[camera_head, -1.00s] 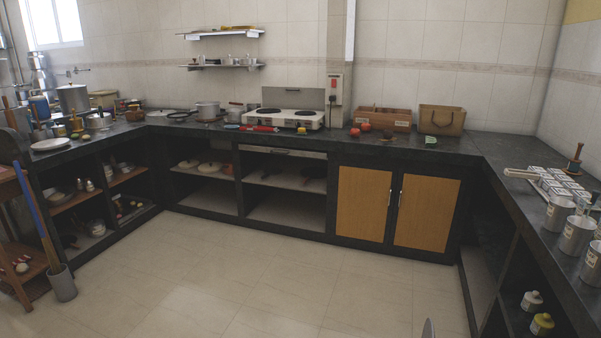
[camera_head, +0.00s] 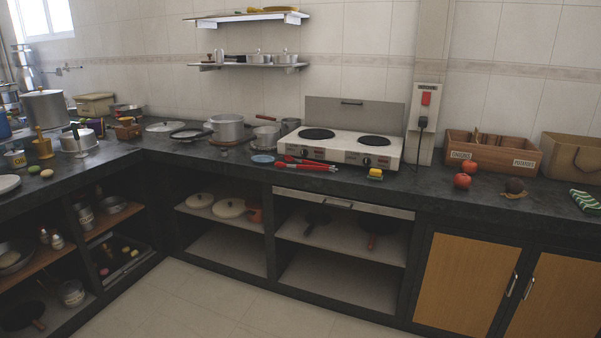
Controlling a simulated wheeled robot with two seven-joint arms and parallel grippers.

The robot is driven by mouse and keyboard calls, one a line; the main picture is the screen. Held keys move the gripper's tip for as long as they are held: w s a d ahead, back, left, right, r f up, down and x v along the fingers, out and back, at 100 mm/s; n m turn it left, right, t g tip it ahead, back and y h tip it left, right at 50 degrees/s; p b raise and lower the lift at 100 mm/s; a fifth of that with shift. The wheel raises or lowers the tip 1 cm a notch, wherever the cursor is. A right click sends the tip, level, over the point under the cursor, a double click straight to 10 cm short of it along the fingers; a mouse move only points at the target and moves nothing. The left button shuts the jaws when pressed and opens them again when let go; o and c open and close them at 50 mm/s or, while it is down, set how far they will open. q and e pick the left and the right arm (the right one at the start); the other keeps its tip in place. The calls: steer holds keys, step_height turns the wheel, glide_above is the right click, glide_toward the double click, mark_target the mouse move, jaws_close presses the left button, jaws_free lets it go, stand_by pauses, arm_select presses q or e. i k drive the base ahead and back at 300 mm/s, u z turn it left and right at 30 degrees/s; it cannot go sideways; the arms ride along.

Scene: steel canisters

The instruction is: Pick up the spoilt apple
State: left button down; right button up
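Two red apples sit close together on the dark counter right of the stove, one in front (camera_head: 462,181) and one just behind it (camera_head: 469,166). To their right is a small dark brown round thing (camera_head: 514,185) with a tan patch under or beside it. It may be the spoilt apple, but it is too small to be sure. Neither of my grippers is in view.
A folded green striped cloth (camera_head: 586,201) lies at far right. The stove (camera_head: 340,147) and a yellow sponge (camera_head: 375,174) are left. Floor in front is clear.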

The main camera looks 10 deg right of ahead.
mark_target(513, 185)
steer(key=z, duration=0.8)
steer(key=i, duration=2.15)
steer(key=z, duration=1)
